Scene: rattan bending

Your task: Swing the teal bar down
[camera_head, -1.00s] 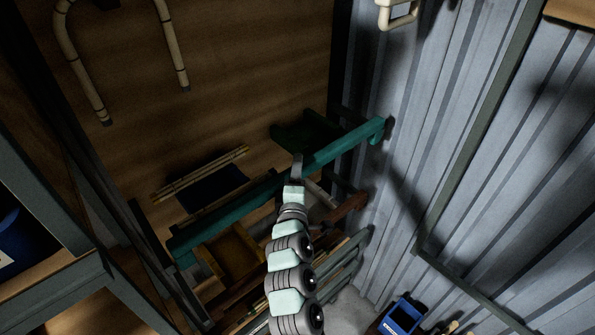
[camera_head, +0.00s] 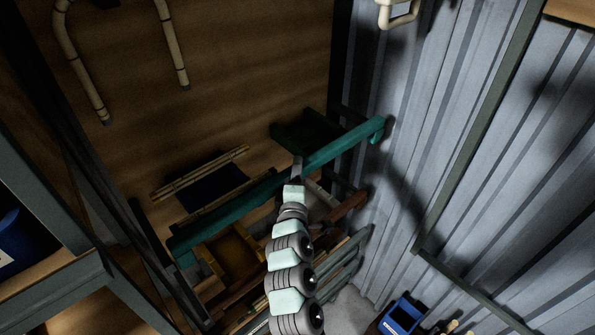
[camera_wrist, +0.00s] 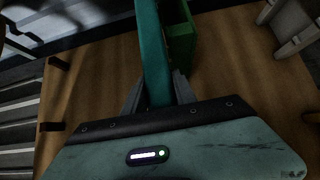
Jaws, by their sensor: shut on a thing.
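The teal bar (camera_head: 235,204) runs diagonally across the middle of the head view, from lower left to upper right. Its right end has a short hook-like piece (camera_head: 378,133) near the metal wall. My gripper (camera_head: 297,172) is at the middle of the bar, at the end of my arm. In the wrist view the bar (camera_wrist: 154,50) runs upward from between the two fingers (camera_wrist: 158,92), which are shut on it. The head view does not show the finger contact clearly.
A green tray (camera_head: 304,131) lies beyond the bar. Bamboo sticks (camera_head: 200,172) rest on a dark patch on the wooden surface. A yellow-brown tray (camera_head: 232,262) and several rails lie below the bar. A corrugated metal wall (camera_head: 400,90) stands at right, a blue bin (camera_head: 402,314) at lower right.

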